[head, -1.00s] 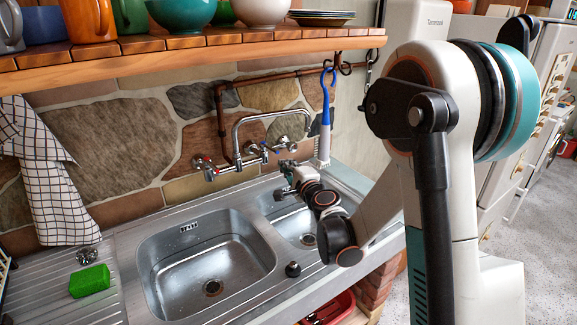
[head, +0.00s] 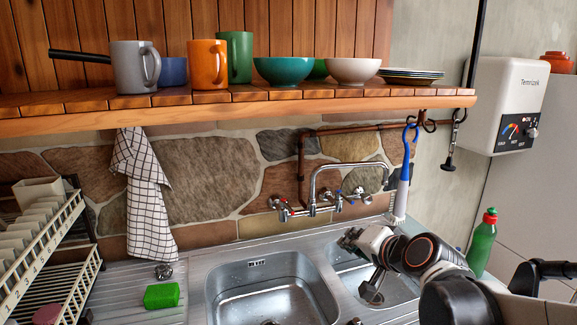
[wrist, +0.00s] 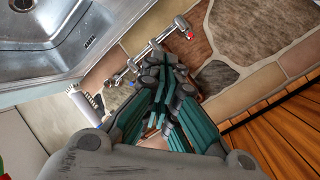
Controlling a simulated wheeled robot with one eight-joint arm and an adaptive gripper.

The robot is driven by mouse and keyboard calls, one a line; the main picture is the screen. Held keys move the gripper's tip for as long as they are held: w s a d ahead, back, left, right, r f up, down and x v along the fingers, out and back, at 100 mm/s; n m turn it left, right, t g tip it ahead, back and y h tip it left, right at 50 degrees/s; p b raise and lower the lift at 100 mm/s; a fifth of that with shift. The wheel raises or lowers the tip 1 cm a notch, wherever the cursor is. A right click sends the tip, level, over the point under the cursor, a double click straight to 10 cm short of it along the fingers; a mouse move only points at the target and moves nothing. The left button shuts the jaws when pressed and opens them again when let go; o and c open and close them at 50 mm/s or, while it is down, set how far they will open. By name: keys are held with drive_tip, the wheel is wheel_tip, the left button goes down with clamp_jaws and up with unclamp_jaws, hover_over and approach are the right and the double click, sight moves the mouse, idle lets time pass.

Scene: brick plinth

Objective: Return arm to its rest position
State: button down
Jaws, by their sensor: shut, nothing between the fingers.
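My gripper (head: 352,240) is at the right of the head view, above the right sink basin (head: 378,283) and in front of the tap (head: 345,178). My arm reaches it from the lower right corner. In the wrist view my gripper (wrist: 165,75) is shut and empty, with its teal-lined fingers together. The wrist view also shows the tap (wrist: 150,52) and stone wall beyond the fingers. The white-bristled brush with a blue handle (head: 404,185) hangs from a hook beside the tap, close behind my wrist in the picture; the gap is unclear.
A wooden shelf (head: 230,112) with mugs and bowls runs above the sink. A checked towel (head: 148,210) hangs below it. A dish rack (head: 45,240) and green sponge (head: 162,295) are at left. A green bottle (head: 482,243) stands at right, near my arm.

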drive_tip(key=s+d+f+n+g+h, duration=0.1)
drive_tip(key=s+d+n, duration=0.1)
drive_tip(key=s, duration=0.5)
drive_tip(key=s+d+f+n+g+h, duration=0.1)
drive_tip(key=s+f+n+g, duration=0.1)
drive_tip(key=s, duration=0.6)
drive_tip(key=s+d+f+n+g+h, duration=0.2)
drive_tip(key=s+n, duration=0.1)
drive_tip(key=s, duration=0.4)
drive_tip(key=shift+s+d+f, duration=0.25)
drive_tip(key=shift+d, duration=0.05)
